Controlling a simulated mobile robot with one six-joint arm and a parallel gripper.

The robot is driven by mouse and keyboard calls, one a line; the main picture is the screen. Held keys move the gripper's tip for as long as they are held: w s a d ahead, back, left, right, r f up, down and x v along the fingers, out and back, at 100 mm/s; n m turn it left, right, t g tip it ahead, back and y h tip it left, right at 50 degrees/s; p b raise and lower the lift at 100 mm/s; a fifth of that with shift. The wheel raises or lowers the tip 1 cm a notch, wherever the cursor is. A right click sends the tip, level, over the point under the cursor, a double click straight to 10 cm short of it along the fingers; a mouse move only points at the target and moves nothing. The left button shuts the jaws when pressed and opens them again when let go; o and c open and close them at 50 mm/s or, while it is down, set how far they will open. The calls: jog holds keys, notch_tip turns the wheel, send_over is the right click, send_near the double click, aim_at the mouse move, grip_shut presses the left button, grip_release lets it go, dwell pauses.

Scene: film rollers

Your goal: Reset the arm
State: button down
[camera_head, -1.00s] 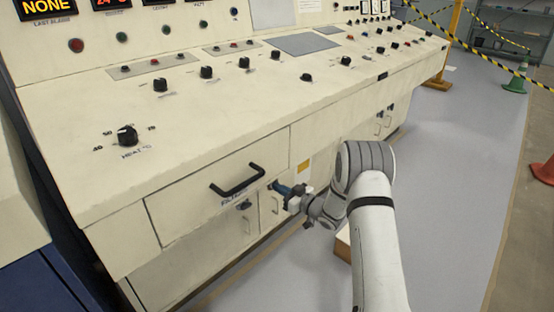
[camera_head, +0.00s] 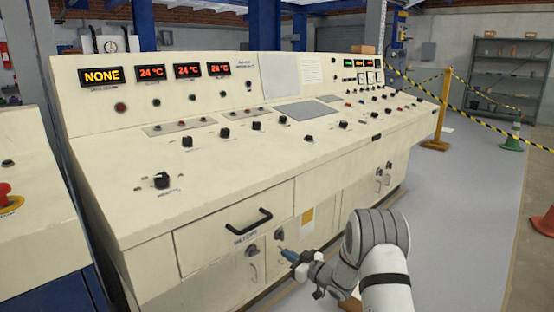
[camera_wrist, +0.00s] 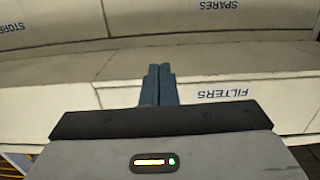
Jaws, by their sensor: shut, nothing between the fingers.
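My gripper (camera_head: 290,256) is in front of the lower front of the cream control console (camera_head: 240,178), near a round dark knob and the cabinet doors. In the wrist view, its two blue fingers (camera_wrist: 158,85) are pressed together with nothing between them. My grey and white arm rises from the bottom right of the head view. A drawer with a black handle (camera_head: 249,219) is closed, to the left of the gripper. In the wrist view a "FILTERS" label (camera_wrist: 222,95) shows upside down beside the fingers.
The console top carries several black knobs and displays reading "NONE" and 24 °C. Grey floor (camera_head: 450,230) lies clear to the right. Another console with a red button (camera_head: 6,192) is at left.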

jog(key=s+d+r+m+h+p, duration=0.1)
jog(key=d+r+m+h+p, duration=0.2)
jog(key=r, duration=0.7)
jog(key=s+d+r+h+p, duration=0.1)
jog(key=d+r+h+p, duration=0.4)
jog(key=r, duration=0.4)
jog(key=s+d+r+m+g+h+p, duration=0.1)
jog(key=s+d+r+m+h+p, duration=0.2)
jog(key=s+r+p, duration=0.65)
jog(key=s+r+m+g+p, duration=0.1)
jog(key=s+r+g+p, duration=0.2)
jog(key=s, duration=0.8)
jog(key=s+r+m+g+p, duration=0.1)
jog(key=s+r+p, duration=0.3)
jog(key=s+r, duration=0.4)
jog(key=s+r+m+g+h+p, duration=0.1)
jog(key=s+r+g+p, duration=0.3)
jog(key=s, duration=1)
jog(key=shift+r+g, duration=0.3)
jog(key=shift+r, duration=0.55)
jog(key=shift+a, duration=0.1)
